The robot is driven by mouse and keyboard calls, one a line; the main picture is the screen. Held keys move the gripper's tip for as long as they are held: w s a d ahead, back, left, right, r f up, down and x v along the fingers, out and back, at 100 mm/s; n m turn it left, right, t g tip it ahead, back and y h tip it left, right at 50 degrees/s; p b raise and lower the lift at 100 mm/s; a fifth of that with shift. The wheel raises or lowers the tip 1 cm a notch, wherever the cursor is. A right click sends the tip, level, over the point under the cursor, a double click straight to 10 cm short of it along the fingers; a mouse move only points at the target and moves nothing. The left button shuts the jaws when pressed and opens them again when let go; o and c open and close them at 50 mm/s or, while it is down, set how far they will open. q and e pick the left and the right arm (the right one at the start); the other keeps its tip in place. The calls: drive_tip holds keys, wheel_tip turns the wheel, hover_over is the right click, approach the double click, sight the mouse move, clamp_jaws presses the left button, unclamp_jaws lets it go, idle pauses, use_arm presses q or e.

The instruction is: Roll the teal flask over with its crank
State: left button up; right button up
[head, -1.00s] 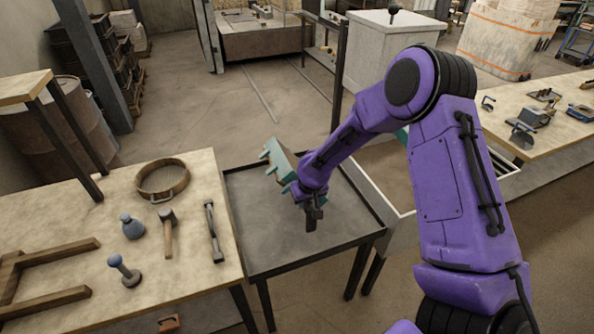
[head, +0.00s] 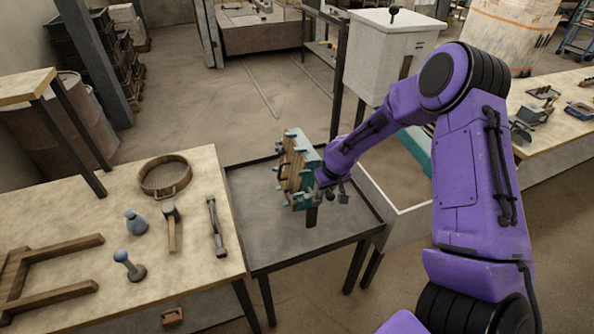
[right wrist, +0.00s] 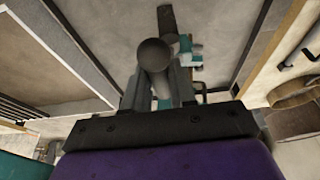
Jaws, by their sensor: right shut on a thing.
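The teal flask (head: 312,158) with brown wooden boards on one face stands on edge, tilted, above the grey metal table, carried on a dark post. Its boarded face is turned to the left. My right gripper (head: 334,193) is at the flask's near right side, shut on the crank. In the right wrist view the round grey end of the crank handle (right wrist: 154,56) sits between the fingers (right wrist: 156,88), with teal flask parts beyond it. My arm hides some of the crank. My left gripper is not in view.
The dark tray table (head: 262,235) has a raised rim and bare surface around the flask. The left workbench (head: 60,215) holds a sieve (head: 165,176), mallet (head: 172,225) and other tools. Another teal thing (head: 416,146) shows partly behind my arm.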

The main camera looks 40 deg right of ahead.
drive_tip(key=shift+o, duration=0.2)
drive_tip(key=shift+s+d+f, duration=0.25)
drive_tip(key=shift+d+f, duration=0.05)
drive_tip(key=shift+d, duration=0.15)
drive_tip(key=shift+s+d+f, duration=0.2)
drive_tip(key=shift+d+f, duration=0.05)
drive_tip(key=shift+d, duration=0.15)
drive_tip(key=shift+s+d+f, duration=0.15)
drive_tip(key=shift+d+f, duration=0.2)
drive_tip(key=shift+d, duration=0.45)
drive_tip(key=shift+s+d+f, duration=0.2)
drive_tip(key=shift+d+f, duration=0.6)
drive_tip(key=shift+d, duration=0.1)
drive_tip(key=shift+c, duration=0.2)
drive_tip(key=shift+d+f+b, duration=0.35)
clamp_jaws()
drive_tip(key=shift+s+d+f+b, duration=0.1)
drive_tip(key=shift+d+f+b, duration=0.1)
drive_tip(key=shift+f+b, duration=0.5)
drive_tip(key=shift+s+d+f+b, duration=0.1)
drive_tip(key=shift+d+f+b, duration=0.2)
drive_tip(key=shift+f, duration=0.65)
drive_tip(key=shift+s+d+f+b, duration=0.1)
drive_tip(key=shift+f+b, duration=0.45)
drive_tip(key=shift+f, duration=0.3)
